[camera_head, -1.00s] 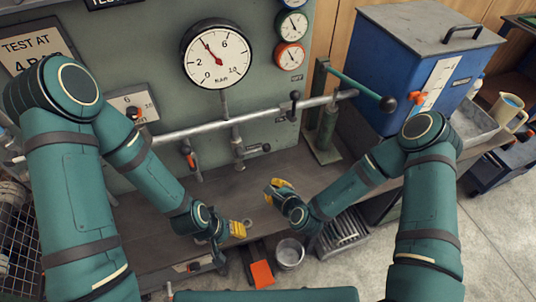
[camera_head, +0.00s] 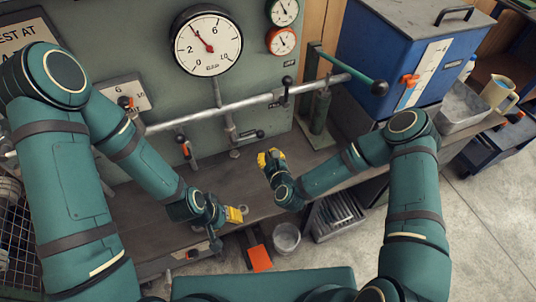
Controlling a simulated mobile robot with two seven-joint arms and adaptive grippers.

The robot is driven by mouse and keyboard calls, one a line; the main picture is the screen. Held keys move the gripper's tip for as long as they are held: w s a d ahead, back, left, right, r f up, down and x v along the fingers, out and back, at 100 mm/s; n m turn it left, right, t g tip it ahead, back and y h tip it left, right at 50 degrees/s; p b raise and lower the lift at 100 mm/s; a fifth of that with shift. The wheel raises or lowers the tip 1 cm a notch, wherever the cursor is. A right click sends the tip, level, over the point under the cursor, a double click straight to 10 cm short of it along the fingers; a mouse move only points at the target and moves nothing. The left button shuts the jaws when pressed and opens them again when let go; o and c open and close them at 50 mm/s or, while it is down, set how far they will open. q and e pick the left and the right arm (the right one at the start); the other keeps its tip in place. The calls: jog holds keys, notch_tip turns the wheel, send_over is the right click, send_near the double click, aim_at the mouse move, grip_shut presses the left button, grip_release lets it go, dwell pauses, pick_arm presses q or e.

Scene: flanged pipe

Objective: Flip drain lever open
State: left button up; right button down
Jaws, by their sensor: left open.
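A silver pipe (camera_head: 245,107) runs across the green panel. A lever valve with a red-tipped handle (camera_head: 184,147) hangs below it at left. I cannot tell for sure which is the drain lever. My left gripper (camera_head: 233,215), with yellow pads, is open over the bench's front edge, apart from the levers. My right gripper (camera_head: 270,158) is over the bench, right of and below the branch lever, touching no lever; its jaw gap is unclear.
A large pressure gauge (camera_head: 208,41) is on the panel above the pipe. A green-handled pump (camera_head: 321,110) and a blue tank (camera_head: 386,60) stand at right. A metal bucket (camera_head: 286,238) is below the bench front. The bench between grippers and panel is mostly clear.

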jog(key=x, duration=0.7)
jog(key=shift+w+b, duration=0.3)
jog(key=shift+b, duration=0.15)
jog(key=shift+r+n, duration=0.2)
jog(key=shift+n, duration=0.1)
